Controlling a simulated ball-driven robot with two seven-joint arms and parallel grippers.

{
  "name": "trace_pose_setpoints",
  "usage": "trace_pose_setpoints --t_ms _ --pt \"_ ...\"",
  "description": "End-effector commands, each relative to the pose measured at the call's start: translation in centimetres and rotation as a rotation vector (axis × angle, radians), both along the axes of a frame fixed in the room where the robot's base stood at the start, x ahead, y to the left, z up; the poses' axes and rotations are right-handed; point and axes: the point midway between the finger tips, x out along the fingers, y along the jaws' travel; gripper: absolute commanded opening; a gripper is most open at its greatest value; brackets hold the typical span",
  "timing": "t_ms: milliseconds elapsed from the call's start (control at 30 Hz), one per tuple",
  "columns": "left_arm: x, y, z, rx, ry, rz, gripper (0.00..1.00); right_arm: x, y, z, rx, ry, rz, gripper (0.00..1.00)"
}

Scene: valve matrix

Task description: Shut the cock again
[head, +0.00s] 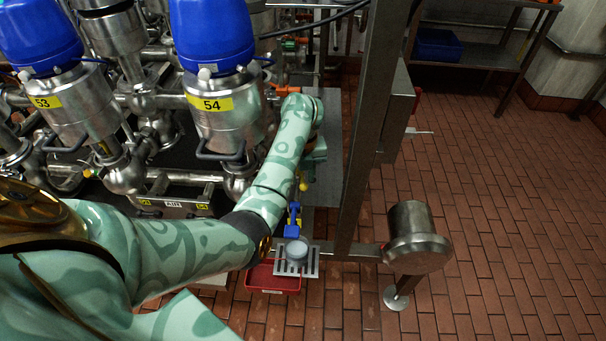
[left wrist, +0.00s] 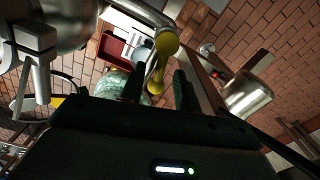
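A yellow lever with rounded ends shows in the left wrist view (left wrist: 160,62), and I take it for the cock's handle. A small yellow part of it shows in the head view (head: 303,184). My left gripper (left wrist: 158,82) has its two dark fingers apart, one on each side of the lever, with gaps visible. In the head view the left gripper (head: 306,176) is mostly hidden by my forearm and wrist. A blue fitting (head: 292,226) with some yellow sits just below it. The cock's body and outlet are hard to make out. My right gripper is in neither view.
A grey cup (head: 297,251) stands on a slotted grate (head: 311,265) above a red tray (head: 272,279). A steel post (head: 372,130) rises close on the right. Valves with blue tops (head: 212,34) crowd the left.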

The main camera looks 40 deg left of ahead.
Motion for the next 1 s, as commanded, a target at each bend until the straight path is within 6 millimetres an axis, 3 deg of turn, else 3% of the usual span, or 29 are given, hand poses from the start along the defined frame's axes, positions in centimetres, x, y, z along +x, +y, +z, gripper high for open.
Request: trace_pose_setpoints --t_ms 100,233,667,1000 --pt "0.0 0.0 0.1 0.0 0.0 0.0 0.32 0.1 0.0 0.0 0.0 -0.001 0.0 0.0" --pt "0.0 0.0 0.1 0.0 0.0 0.0 0.0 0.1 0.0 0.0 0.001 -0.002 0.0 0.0" --pt "0.1 -0.2 0.0 -0.001 0.0 0.045 0.0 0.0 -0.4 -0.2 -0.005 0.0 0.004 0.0" --pt "0.9 -0.7 -0.2 -0.002 0.001 0.278 0.0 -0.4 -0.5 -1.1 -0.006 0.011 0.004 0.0"
